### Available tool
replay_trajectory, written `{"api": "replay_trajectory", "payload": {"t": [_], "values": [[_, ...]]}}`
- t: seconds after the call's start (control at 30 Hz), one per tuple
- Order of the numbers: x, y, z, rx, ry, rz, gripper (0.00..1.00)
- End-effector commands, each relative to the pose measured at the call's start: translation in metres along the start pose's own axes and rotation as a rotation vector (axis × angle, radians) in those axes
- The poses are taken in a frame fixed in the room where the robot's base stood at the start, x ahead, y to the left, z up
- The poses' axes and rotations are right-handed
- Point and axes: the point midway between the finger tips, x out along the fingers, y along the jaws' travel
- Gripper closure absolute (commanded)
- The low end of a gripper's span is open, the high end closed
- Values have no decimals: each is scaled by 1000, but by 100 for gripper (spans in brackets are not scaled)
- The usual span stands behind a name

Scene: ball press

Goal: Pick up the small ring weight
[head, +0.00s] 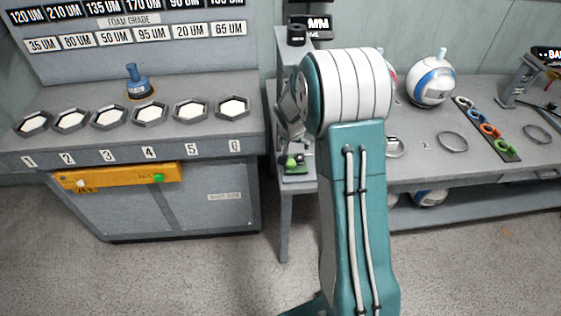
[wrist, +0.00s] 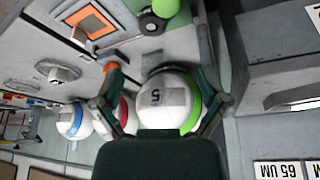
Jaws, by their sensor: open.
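No thing in view is plainly marked as the small ring weight. Thin grey rings lie flat on the right table, one near the middle (head: 452,142) and another at the far right (head: 537,134). Small coloured rings sit on a dark strip (head: 505,149) between them. My gripper (wrist: 158,76) is open in the wrist view. Its two fingers spread either side of a white ball with a green band (wrist: 165,100), marked 5. I cannot tell whether they touch it. In the head view my arm hides the gripper.
A blue-banded ball (head: 432,82) stands on the right table (head: 425,172), with another ball (head: 430,198) below. The left bench (head: 85,92) holds a blue knobbed piece (head: 139,84) and several hexagonal trays. A green-knobbed device (head: 295,164) stands beside my arm. Open floor lies in front.

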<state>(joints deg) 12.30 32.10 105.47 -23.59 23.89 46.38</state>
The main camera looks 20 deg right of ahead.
Motion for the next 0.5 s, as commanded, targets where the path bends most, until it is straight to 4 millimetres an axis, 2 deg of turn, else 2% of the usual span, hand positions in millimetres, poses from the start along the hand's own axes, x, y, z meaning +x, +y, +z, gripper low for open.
{"api": "replay_trajectory", "payload": {"t": [0.2,0.5], "values": [[34,0,2,2,-3,4,7],[59,-7,6,-5,4,10,7]]}}
